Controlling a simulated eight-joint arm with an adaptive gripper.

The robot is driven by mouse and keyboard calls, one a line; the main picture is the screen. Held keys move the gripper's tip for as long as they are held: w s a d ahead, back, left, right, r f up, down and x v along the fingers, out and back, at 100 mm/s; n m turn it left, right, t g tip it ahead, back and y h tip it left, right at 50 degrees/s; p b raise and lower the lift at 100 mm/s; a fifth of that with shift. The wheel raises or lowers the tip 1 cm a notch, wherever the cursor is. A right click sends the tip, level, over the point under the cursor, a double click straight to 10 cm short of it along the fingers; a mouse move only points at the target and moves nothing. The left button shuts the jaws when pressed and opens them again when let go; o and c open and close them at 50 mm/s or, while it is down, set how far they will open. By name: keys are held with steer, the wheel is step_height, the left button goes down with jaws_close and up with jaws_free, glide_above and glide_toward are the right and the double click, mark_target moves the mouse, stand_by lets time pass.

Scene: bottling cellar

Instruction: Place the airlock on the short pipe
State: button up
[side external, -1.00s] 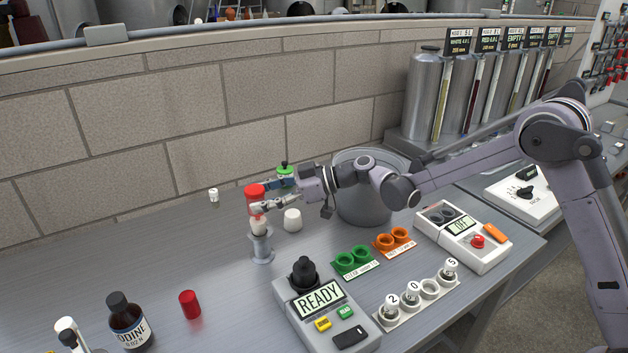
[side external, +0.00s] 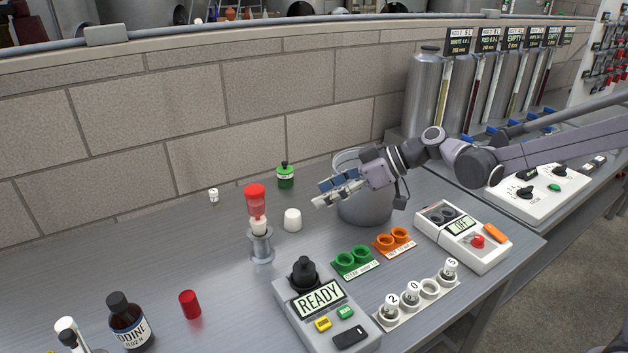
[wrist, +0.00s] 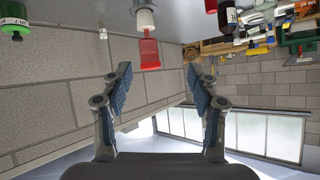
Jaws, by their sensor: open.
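The airlock (side external: 255,197) is a red capped piece with a clear reddish body and a white stopper. It stands upright on top of the short pipe (side external: 262,246), a grey metal flanged piece on the bench. In the wrist view the airlock (wrist: 149,52) appears upside down at the top, beyond the fingers. My gripper (side external: 322,193) is open and empty, to the right of the airlock and apart from it, near the metal pot. Both fingers of my gripper (wrist: 158,82) show spread with nothing between them in the wrist view.
A white cup-like piece (side external: 292,220) stands just right of the pipe. A green bottle (side external: 285,177) is behind. The metal pot (side external: 362,207) is under my gripper. In front are a READY device (side external: 322,318), green holder (side external: 355,261) and red cap (side external: 190,304).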

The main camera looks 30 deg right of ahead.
steer(key=s+d+f+m+h, duration=0.1)
steer(key=s+d+m+h, duration=0.3)
steer(key=s, duration=0.7)
steer(key=s+d+f+m+h, duration=0.2)
steer(key=s+d+m+h, duration=0.3)
steer(key=s+d, duration=0.3)
steer(key=shift+s+d+f+h, duration=0.2)
steer(key=shift+s+d+h, duration=0.15)
steer(key=shift+s, duration=1.1)
